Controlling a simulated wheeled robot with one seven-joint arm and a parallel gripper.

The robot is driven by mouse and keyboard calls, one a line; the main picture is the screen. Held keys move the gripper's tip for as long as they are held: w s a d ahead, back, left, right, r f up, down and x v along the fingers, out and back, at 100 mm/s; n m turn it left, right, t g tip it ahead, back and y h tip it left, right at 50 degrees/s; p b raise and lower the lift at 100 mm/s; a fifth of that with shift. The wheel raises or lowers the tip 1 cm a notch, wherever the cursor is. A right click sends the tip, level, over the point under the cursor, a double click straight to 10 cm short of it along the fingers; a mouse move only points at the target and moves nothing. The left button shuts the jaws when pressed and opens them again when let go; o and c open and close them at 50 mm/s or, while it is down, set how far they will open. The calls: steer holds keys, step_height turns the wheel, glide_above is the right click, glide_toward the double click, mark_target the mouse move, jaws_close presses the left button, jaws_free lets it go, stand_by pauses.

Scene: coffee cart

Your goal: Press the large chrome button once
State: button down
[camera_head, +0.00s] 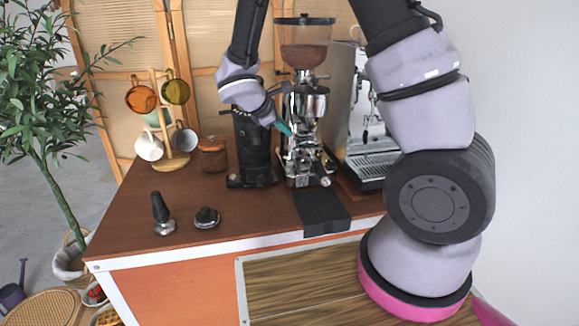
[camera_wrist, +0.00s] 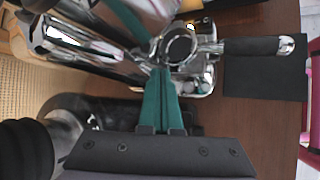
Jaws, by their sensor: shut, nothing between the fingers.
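My gripper (camera_head: 284,128) is at the left side of the chrome coffee grinder (camera_head: 302,133), at mid height. Its teal fingers are pressed together and empty; in the wrist view they point up the picture (camera_wrist: 163,100). Their tips end close to a round, dark-centred chrome part (camera_wrist: 180,45) on the grinder. I cannot tell whether they touch it. A chrome neck with a black handle (camera_wrist: 258,46) runs right from that part. I cannot clearly make out the large chrome button; the fingers and chrome parts may hide it. The espresso machine (camera_head: 368,150) is partly behind my arm.
A black mat (camera_head: 321,210) hangs over the counter's front edge. A tamper (camera_head: 161,212) and a dark round tool (camera_head: 207,218) stand on clear brown counter at the left. A jar (camera_head: 213,155) and a mug tree (camera_head: 172,120) are behind. A plant (camera_head: 45,110) stands left.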

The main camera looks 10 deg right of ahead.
glide_above(286, 169)
steer(key=shift+f, duration=4.25)
steer(key=shift+f, duration=0.2)
steer(key=shift+f, duration=0.25)
steer(key=shift+f, duration=0.45)
steer(key=shift+r, duration=0.9)
steer(key=shift+r, duration=0.1)
step_height(286, 169, up, 5)
steer(key=shift+f, duration=0.1)
